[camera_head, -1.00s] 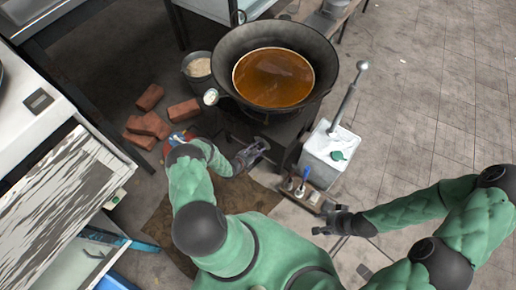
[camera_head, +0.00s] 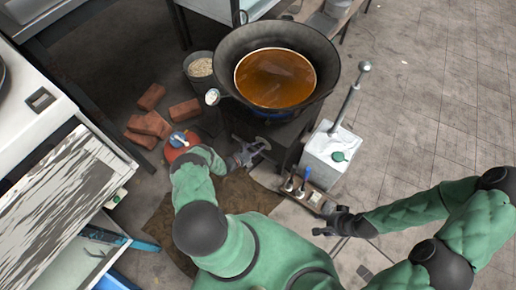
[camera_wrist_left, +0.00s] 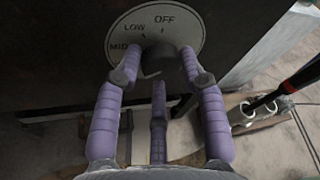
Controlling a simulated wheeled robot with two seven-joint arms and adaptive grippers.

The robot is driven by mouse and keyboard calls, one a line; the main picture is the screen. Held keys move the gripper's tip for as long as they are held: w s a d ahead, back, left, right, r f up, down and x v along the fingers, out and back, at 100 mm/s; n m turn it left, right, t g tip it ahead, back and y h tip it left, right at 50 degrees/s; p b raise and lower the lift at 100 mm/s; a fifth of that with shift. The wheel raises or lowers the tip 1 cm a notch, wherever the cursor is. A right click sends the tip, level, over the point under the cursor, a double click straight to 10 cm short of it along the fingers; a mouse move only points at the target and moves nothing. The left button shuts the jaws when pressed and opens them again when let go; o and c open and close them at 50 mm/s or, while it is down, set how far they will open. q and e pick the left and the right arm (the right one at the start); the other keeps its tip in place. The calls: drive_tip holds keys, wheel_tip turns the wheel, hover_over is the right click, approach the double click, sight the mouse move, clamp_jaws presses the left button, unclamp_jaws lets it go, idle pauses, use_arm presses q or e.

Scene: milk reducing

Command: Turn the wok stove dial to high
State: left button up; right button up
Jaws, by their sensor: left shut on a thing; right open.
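The wok stove (camera_head: 262,127) is a dark box under a large wok (camera_head: 230,68) of brown-orange liquid. Its dial plate (camera_wrist_left: 140,22) shows in the left wrist view as a white disc marked OFF, LOW and MID; its lower part is covered. The dial knob (camera_wrist_left: 152,68) is at the disc's middle, between my left fingertips. My left gripper (camera_wrist_left: 158,78) is shut on it, with purple fingers on both sides and below. It also shows in the head view (camera_head: 252,153) at the stove's front. Which mark the knob points to is unclear. My right gripper (camera_head: 333,222) is open and empty.
A white bin (camera_head: 328,157) with a long-handled tool stands right of the stove. A small rack (camera_head: 300,190) of bottles is before it. Bricks (camera_head: 150,125), a red cylinder (camera_head: 178,150) and a bucket (camera_head: 200,70) are left.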

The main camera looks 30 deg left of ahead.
use_arm(q)
drive_tip(key=shift+w+d+r, duration=0.1)
drive_tip(key=shift+d, duration=0.25)
drive_tip(key=o, duration=1)
drive_tip(key=shift+o, duration=0.7)
drive_tip(key=shift+w, duration=0.1)
drive_tip(key=shift+a, duration=0.1)
drive_tip(key=shift+a, duration=0.15)
drive_tip(key=v, duration=1.2)
